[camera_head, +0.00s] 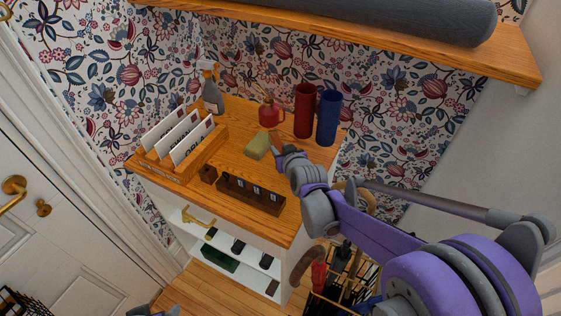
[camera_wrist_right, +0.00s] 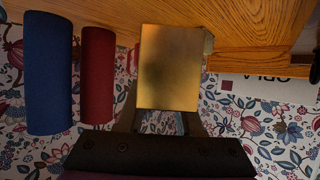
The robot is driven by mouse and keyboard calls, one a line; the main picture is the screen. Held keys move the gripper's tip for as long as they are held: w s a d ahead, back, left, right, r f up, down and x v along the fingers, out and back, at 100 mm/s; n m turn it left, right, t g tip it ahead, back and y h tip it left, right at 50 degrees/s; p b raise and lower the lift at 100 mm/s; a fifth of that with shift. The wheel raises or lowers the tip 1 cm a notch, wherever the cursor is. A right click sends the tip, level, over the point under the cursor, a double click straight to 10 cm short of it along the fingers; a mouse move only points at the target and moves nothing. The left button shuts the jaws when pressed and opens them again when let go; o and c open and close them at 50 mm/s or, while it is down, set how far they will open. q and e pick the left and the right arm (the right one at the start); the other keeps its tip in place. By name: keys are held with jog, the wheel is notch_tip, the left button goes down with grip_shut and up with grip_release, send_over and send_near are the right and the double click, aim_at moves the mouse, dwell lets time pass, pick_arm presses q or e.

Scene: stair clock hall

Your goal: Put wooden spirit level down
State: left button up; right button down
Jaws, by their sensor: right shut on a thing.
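My right gripper (camera_head: 277,148) is over the back middle of the wooden cabinet top, just right of a yellow-green sponge. It is shut on a plain golden-brown block, which I take to be the wooden spirit level (camera_wrist_right: 170,68). The right wrist view shows the block's flat face large between the dark fingers (camera_wrist_right: 160,122). In the head view the block is mostly hidden by the gripper. I cannot tell whether it touches the top. A grey piece at the bottom edge of the head view looks like part of my left gripper (camera_head: 166,311); its jaws cannot be made out.
On the cabinet top (camera_head: 240,126) are the sponge (camera_head: 257,146), a letter rack (camera_head: 185,150), a spray bottle (camera_head: 211,95), a red jug (camera_head: 270,114), red (camera_head: 305,110) and blue (camera_head: 328,118) cylinders, and a dark slotted wooden holder (camera_head: 250,195). A shelf (camera_head: 400,40) overhangs behind.

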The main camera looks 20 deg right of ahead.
jog(key=shift+s+f, duration=0.15)
jog(key=shift+f, duration=0.75)
jog(key=shift+f+b, duration=0.35)
jog(key=shift+f, duration=1.45)
jog(key=shift+f, duration=0.2)
jog(key=c, duration=0.6)
grip_release()
jog(key=shift+o, duration=0.2)
jog(key=shift+r, duration=0.1)
